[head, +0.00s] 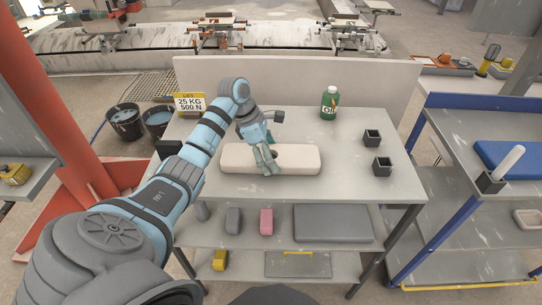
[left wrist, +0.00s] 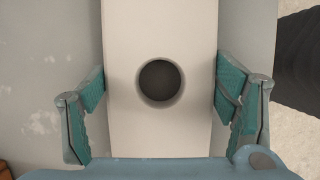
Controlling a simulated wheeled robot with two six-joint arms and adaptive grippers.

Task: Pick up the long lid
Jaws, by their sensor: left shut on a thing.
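The long lid (head: 302,161) is a pale cream bar with rounded ends and a round dark hole near its middle. It lies lengthwise left to right at the front of the grey table top (head: 345,186); I see no clear gap under it. My left gripper (head: 267,163) comes down over its middle and is shut on it. My right gripper is not in view.
A green oil bottle (head: 329,103) stands behind the lid. Two dark square cups (head: 372,138) stand to its right. A low panel (head: 378,88) closes the table's back. A yellow sign (head: 190,103) is at the back left. Shelves below hold several blocks and a grey slab (head: 333,224).

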